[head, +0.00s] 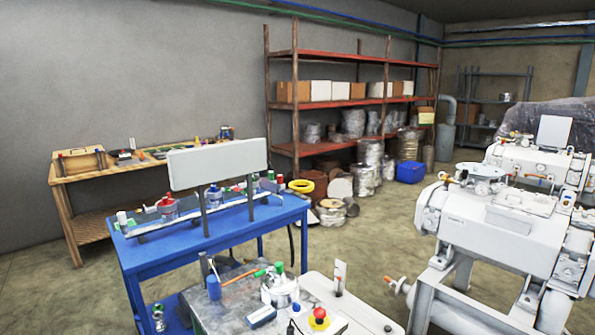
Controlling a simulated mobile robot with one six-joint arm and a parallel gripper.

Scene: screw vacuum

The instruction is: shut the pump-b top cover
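Two white pump-like machines stand at the right. The near pump (490,240) has a flat lid with a handle (526,201) lying on its top. The far pump (528,161) has a pale square plate (555,131) standing upright on top, which looks like a raised cover. I read no label that tells which machine is pump-b. My gripper is not in view.
A blue table (160,250) with bottles and a white panel (218,163) stands left of centre. A cart top with tools and a metal pot (280,290) is in front. Red shelving (340,101) stands behind. Open floor lies between table and pumps.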

